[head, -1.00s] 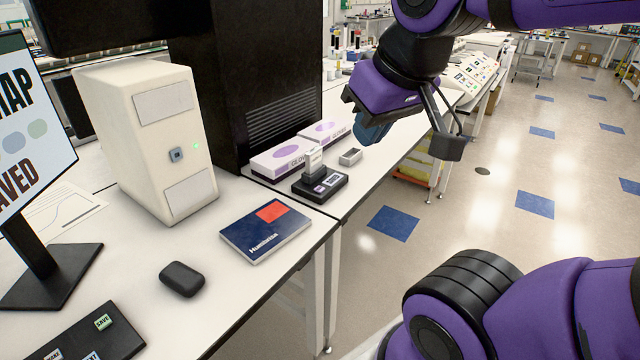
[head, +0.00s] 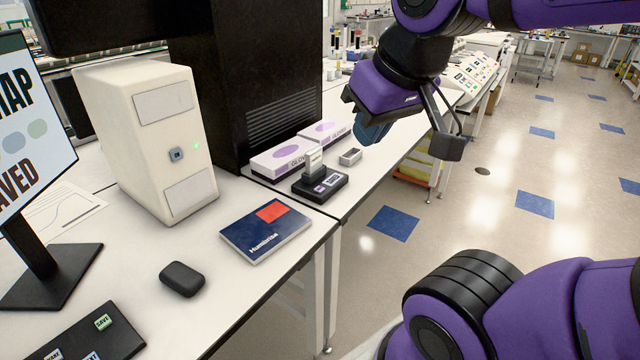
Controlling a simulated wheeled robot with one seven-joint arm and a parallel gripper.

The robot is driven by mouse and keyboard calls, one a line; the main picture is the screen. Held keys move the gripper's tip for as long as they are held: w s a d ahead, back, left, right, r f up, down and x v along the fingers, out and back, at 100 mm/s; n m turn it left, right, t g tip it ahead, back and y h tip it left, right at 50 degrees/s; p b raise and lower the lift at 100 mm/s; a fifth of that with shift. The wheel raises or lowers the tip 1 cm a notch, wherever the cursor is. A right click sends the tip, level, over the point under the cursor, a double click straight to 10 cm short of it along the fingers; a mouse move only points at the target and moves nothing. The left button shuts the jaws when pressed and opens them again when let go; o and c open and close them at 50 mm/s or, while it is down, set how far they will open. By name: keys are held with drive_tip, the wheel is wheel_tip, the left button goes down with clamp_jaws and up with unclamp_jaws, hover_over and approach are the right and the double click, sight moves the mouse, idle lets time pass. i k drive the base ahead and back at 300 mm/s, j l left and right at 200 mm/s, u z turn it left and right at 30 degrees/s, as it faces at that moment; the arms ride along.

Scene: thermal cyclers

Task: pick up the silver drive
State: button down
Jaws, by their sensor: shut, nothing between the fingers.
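A small silver block (head: 350,156), which looks like the silver drive, lies on the white bench near its right edge. To its left, a grey upright piece with a pale label (head: 314,162) stands in a black dock (head: 330,190); I cannot tell whether that is also a drive. My gripper (head: 370,138) hangs beyond and slightly above the silver block in the picture, pointing down and left. Its dark blue fingers are shut and empty, apart from the block.
Two glove boxes (head: 283,160) sit behind the dock, beside a tall black cabinet (head: 283,122). A cream tower unit (head: 160,140), a blue booklet (head: 262,240) and a black case (head: 181,279) occupy the nearer bench. Open floor (head: 490,220) lies to the right.

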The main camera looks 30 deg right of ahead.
sight(313, 159)
drive_tip(key=i+l, duration=0.2)
drive_tip(key=l, duration=0.15)
drive_tip(key=i+l, duration=0.2)
drive_tip(key=l, duration=0.15)
drive_tip(key=i+l+z, duration=0.1)
drive_tip(key=l, duration=0.3)
drive_tip(key=i, duration=0.1)
